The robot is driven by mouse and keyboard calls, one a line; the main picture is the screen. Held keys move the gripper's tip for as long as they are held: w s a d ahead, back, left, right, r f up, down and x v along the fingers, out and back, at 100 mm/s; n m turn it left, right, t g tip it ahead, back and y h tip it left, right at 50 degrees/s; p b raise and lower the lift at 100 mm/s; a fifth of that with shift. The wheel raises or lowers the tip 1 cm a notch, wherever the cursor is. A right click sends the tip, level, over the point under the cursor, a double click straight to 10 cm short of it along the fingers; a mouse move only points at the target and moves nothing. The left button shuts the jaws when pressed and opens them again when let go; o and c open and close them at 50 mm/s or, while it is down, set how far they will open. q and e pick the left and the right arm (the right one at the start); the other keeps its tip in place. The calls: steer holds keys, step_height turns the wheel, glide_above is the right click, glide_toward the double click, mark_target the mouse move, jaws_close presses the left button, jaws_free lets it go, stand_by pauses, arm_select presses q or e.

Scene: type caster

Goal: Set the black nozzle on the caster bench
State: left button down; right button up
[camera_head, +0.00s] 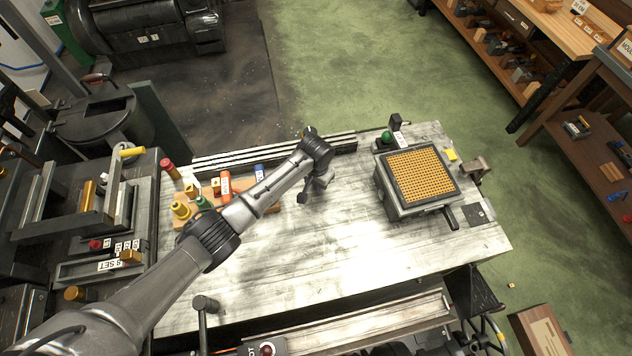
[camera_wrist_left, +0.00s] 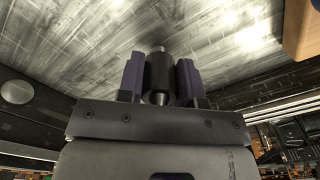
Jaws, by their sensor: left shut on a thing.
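My left gripper (camera_head: 312,190) is over the middle of the pale, worn caster bench (camera_head: 330,250) in the head view. In the left wrist view the two purple-grey fingers of the gripper (camera_wrist_left: 159,80) are shut on the black nozzle (camera_wrist_left: 160,70). It is a dark cylinder with a lighter metal end, and it points toward the bench top (camera_wrist_left: 90,40). I cannot tell whether the nozzle touches the bench. In the head view the nozzle is too small to make out clearly beside the fingers. My right gripper is in neither view.
A wooden rack (camera_head: 268,208) with coloured cylinders stands left of my gripper, partly behind my arm. A device with an orange perforated plate (camera_head: 420,175) stands on the right of the bench. Metal rails (camera_head: 240,155) run along the back edge. The bench middle is clear.

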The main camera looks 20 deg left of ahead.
arm_select(q)
steer(key=shift+f, duration=0.25)
steer(key=c, duration=0.8)
jaws_free()
step_height(320, 180, up, 13)
steer(key=shift+f+p, duration=0.2)
steer(key=shift+p, duration=0.45)
